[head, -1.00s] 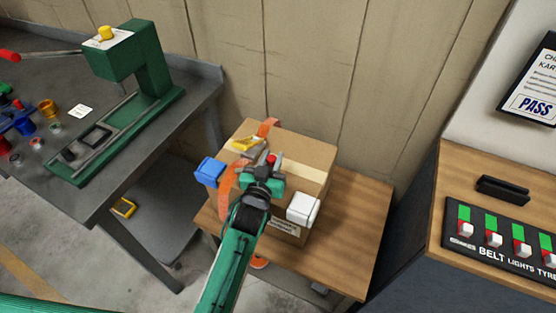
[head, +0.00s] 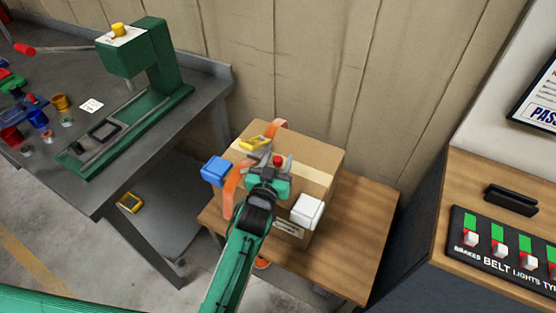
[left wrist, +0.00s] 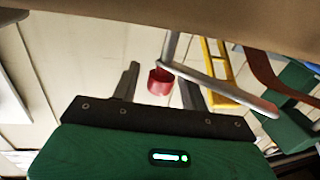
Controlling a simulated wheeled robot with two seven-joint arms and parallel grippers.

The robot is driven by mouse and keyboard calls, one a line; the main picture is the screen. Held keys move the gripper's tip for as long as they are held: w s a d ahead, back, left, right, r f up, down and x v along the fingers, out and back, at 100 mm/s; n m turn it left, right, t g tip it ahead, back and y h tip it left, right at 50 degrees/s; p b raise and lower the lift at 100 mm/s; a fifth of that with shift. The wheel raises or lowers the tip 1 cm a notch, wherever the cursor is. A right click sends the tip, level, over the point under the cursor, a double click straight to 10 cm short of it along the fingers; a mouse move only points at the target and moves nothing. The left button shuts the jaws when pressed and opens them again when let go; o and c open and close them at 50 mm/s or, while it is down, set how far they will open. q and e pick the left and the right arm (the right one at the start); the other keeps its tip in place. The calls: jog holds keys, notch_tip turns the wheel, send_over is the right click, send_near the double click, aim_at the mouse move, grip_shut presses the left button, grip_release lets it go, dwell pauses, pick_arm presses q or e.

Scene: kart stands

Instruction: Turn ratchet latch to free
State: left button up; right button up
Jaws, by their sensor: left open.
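The ratchet latch sits on top of a strapped cardboard box. It has a yellow frame (head: 255,143) and a red knob (head: 278,159). The left wrist view shows the red knob (left wrist: 160,82) on a grey lever (left wrist: 212,82), with the yellow frame (left wrist: 218,62) behind. My left gripper (head: 277,165) is above the box, fingers open. The knob appears between the fingers in both views; contact is not clear. The gripper hides part of the latch in the head view. My right gripper is not in view.
The cardboard box (head: 312,155), with an orange strap (head: 232,190), stands on a wooden table (head: 352,245). Blue (head: 214,170) and white (head: 307,210) blocks are at its sides. A green press (head: 150,62) stands on the grey bench at left. A switch panel (head: 505,250) is at right.

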pick_arm(q)
jog(key=shift+s+a+f, duration=0.1)
jog(key=shift+s, duration=0.2)
jog(key=b+v, duration=0.2)
jog(key=v, duration=1.1)
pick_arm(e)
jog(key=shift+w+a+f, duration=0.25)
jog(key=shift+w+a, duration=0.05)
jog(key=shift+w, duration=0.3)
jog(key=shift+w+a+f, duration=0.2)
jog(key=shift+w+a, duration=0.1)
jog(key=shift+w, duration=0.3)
